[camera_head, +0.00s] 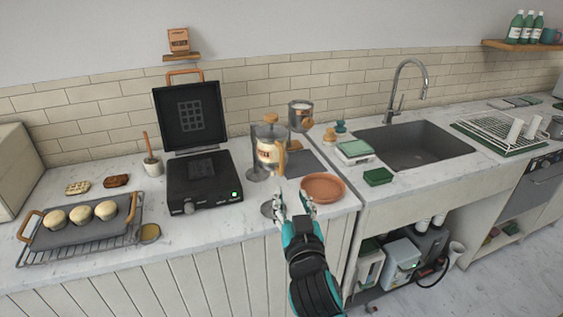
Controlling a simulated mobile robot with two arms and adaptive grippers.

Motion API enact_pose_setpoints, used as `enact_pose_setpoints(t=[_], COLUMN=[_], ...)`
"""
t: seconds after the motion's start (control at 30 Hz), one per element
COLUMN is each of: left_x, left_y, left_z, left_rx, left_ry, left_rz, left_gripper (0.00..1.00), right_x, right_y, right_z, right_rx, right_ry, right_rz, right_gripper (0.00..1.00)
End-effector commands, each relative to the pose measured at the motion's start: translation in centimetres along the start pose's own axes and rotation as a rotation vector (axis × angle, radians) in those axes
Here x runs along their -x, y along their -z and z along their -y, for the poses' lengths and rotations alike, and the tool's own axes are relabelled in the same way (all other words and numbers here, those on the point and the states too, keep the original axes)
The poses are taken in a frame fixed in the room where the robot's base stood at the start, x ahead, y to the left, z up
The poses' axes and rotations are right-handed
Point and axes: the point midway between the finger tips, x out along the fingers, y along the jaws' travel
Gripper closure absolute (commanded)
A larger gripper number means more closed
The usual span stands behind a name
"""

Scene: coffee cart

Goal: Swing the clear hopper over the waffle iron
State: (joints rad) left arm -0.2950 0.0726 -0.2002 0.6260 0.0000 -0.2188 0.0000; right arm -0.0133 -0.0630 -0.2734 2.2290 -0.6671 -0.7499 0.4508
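The waffle iron (203,180) is black and stands on the left counter with its lid (190,113) raised and a green light on its front. The clear hopper (270,150) has a wooden knob on top, a label and a tan handle at its right side. It is to the right of the waffle iron, not over its plate. What carries it underneath is partly hidden. My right gripper (293,204) is at the counter's front edge, in front of and below the hopper in the picture. Its fingers are spread and empty. My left gripper is out of view.
A terracotta plate (323,187) lies right by my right gripper's fingers. A tray of buns (80,225) on a rack is at the left. A pot with a wooden utensil (152,165) stands left of the iron. A sink (415,145) is at the right.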

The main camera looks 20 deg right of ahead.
Motion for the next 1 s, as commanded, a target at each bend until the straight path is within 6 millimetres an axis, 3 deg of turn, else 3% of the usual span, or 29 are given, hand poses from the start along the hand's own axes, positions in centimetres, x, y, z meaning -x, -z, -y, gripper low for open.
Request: enact_pose_setpoints(t=[0.4, 0.6, 0.8, 1.0], left_x=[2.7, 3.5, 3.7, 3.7], left_y=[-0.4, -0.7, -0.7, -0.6], left_z=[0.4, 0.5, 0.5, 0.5], left_rx=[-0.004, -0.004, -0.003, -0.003], left_ry=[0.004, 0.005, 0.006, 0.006], left_rz=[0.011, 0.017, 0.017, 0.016], left_gripper=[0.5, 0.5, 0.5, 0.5], right_x=[-9.3, -12.9, -14.6, -15.0], right_y=[0.4, 0.2, 0.0, 0.0], right_z=[-0.1, 0.0, 0.0, 0.0], right_rx=[0.003, 0.002, 0.001, 0.0], right_ry=[-0.001, 0.0, 0.001, 0.001], right_rz=[0.0, 0.0, 0.001, 0.001], right_gripper=[0.64, 0.64, 0.64, 0.64])
